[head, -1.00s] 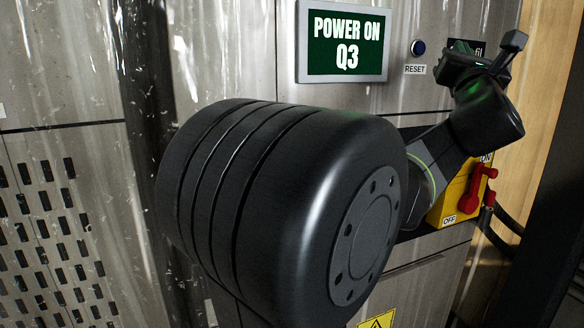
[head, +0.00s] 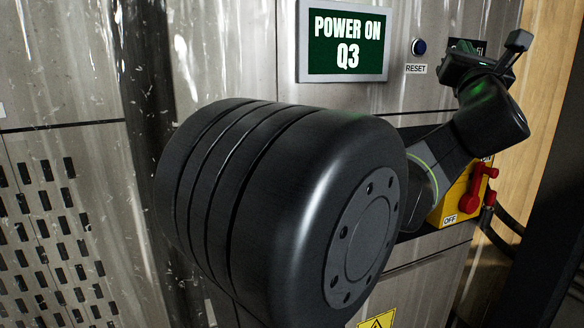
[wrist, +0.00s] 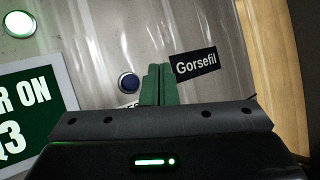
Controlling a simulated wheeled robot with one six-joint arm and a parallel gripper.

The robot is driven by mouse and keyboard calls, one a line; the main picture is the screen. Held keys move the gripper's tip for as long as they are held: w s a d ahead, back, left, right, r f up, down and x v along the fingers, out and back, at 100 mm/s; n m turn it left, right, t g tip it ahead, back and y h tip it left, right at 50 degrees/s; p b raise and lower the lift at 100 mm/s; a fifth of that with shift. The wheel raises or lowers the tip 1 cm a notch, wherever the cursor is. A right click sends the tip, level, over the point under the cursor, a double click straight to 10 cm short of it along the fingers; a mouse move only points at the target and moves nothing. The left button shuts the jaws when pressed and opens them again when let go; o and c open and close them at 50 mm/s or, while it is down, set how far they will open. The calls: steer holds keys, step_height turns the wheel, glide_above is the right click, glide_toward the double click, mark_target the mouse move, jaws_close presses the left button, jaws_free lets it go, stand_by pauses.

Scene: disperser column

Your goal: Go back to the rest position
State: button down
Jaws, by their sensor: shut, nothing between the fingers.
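My gripper (head: 518,42) is at the upper right in the head view, in front of the metal panel and above the yellow switch box. In the wrist view my gripper (wrist: 157,84) has its two green fingers pressed together with nothing between them. The fingertips point towards the panel between the blue reset button (wrist: 128,82) and the Gorsefil label (wrist: 196,64). They appear apart from both.
The screen (head: 346,42) reads POWER ON Q3. The reset button (head: 419,46) is right of it. A red handle (head: 482,184) is on a yellow box (head: 452,200), partly hidden by my arm. A dark post (head: 560,200) stands at the right.

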steer(key=w, duration=0.1)
steer(key=w+a, duration=0.1)
steer(key=w, duration=0.2)
steer(key=shift+w+a+r+b, duration=0.1)
steer(key=shift+a+r+b, duration=0.15)
steer(key=shift+a+b, duration=0.1)
stand_by(0.5)
steer(key=shift+p, duration=0.35)
